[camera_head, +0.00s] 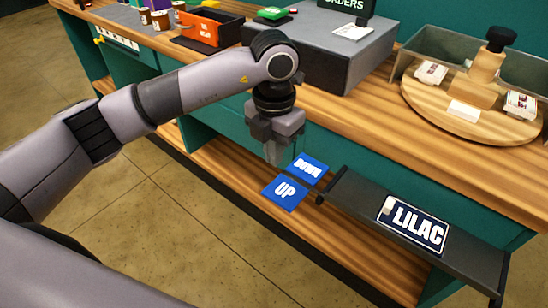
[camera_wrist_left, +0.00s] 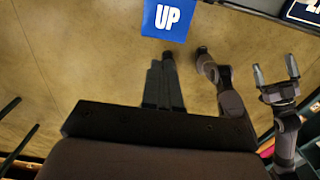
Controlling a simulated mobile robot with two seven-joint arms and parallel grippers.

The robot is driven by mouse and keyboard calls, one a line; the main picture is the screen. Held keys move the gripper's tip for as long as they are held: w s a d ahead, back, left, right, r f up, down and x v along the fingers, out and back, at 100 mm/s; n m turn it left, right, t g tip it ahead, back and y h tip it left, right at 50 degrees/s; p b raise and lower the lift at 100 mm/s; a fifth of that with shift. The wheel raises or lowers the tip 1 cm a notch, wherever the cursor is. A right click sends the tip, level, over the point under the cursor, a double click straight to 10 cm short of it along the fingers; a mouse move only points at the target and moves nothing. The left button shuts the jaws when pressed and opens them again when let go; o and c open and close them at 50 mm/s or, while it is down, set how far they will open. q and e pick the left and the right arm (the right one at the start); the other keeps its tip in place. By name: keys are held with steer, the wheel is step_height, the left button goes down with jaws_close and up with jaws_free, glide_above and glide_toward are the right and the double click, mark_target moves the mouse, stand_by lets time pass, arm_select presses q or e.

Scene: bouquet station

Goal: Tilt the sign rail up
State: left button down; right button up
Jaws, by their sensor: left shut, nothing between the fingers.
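The sign rail (camera_head: 350,202) is a long dark grey bar at the front of the bench, with its broad face turned upward. A dark sign reading LILAC (camera_head: 415,225) lies on it. A blue UP plate (camera_head: 284,194) and a blue DOWN plate (camera_head: 308,168) are beside the rail's left end. My left gripper (camera_head: 272,157) is shut and empty, pointing down above and behind the UP plate. In the left wrist view its fingers (camera_wrist_left: 163,85) are together, just below the UP plate (camera_wrist_left: 168,18). My right gripper (camera_wrist_left: 276,78) shows there with its fingers apart and empty.
The wooden bench top (camera_head: 340,125) holds a grey block (camera_head: 320,50), an orange bin (camera_head: 210,30) and a round wooden turntable (camera_head: 475,115) with small packets. A low wooden shelf (camera_head: 230,165) runs beneath. The floor in front is clear.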

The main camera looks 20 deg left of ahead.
mark_target(274, 198)
arm_select(q)
step_height(274, 198, down, 12)
steer(key=shift+r+p, duration=0.1)
steer(key=shift+p, duration=0.6)
arm_select(e)
steer(key=shift+r, duration=0.75)
steer(key=shift+f, duration=0.15)
